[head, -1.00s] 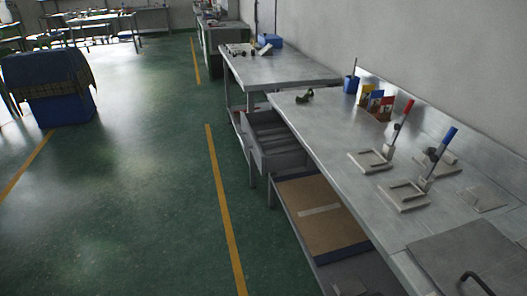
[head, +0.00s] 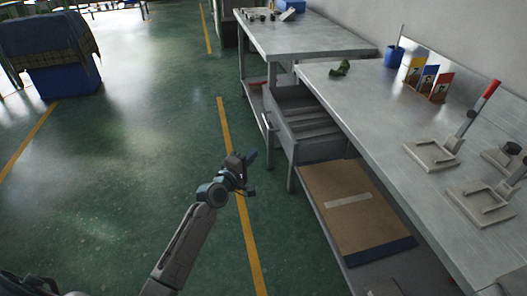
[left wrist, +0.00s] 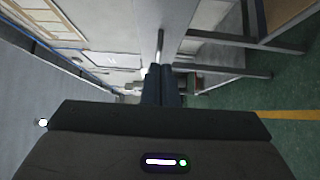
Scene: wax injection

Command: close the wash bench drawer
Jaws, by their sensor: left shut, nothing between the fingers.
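The wash bench (head: 362,88) is a long grey metal table on the right of the head view. Its drawer (head: 306,122) stands pulled out to the left under the far end, showing several ribbed compartments. A bar handle (head: 268,130) is on the drawer's front. My left gripper (head: 250,164) is shut and empty, in front of the drawer and to the left of its handle, apart from it. In the left wrist view its dark fingers (left wrist: 161,86) are together, pointing at a pale panel with a bar. My right gripper is not in view.
A cardboard sheet (head: 345,210) lies on the shelf below the bench. Hand presses (head: 438,150), small colored boxes (head: 428,79) and a blue cup (head: 394,57) stand on top. Another table (head: 300,38) stands beyond.

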